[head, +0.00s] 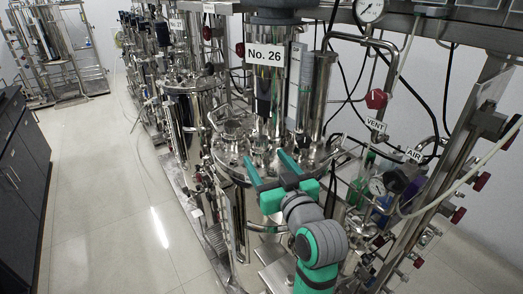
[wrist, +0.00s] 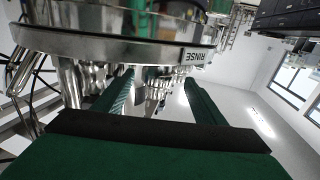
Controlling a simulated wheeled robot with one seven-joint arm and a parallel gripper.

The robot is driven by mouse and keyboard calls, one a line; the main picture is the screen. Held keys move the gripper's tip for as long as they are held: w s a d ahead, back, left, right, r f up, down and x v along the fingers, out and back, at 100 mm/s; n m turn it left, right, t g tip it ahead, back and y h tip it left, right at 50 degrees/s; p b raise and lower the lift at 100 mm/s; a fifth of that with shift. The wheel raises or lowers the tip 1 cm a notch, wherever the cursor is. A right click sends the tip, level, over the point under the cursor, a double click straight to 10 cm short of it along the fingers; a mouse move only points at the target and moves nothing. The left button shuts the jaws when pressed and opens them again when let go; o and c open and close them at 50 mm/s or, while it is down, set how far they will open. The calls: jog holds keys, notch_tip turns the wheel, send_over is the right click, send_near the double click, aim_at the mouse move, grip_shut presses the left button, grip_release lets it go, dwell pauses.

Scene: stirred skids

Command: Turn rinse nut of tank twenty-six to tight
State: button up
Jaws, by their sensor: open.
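Tank twenty-six (head: 232,205) is a shiny steel vessel under a "No. 26" sign (head: 265,57). My green gripper (head: 267,160) is at the near side of its lid, fingers apart and pointing toward the lid fittings. In the wrist view the two fingers (wrist: 160,78) are open with nothing held between them. A RINSE label (wrist: 196,56), upside down, is on the steel rim (wrist: 110,45) just beyond the right fingertip. Shiny fittings show between and beside the fingers. I cannot tell which one is the rinse nut, nor how it is turned.
A red-knobbed valve (head: 376,99), a VENT tag (head: 375,125), an AIR tag (head: 414,154) and gauges crowd the right side. More tanks (head: 185,110) line the row behind. The floor aisle (head: 120,190) on the left is clear beside a dark cabinet (head: 22,150).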

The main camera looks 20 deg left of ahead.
aim_at(264, 155)
jog(key=shift+x, duration=2.65)
jog(key=shift+d, duration=0.1)
jog(key=shift+c, duration=0.5)
jog(key=c, duration=1)
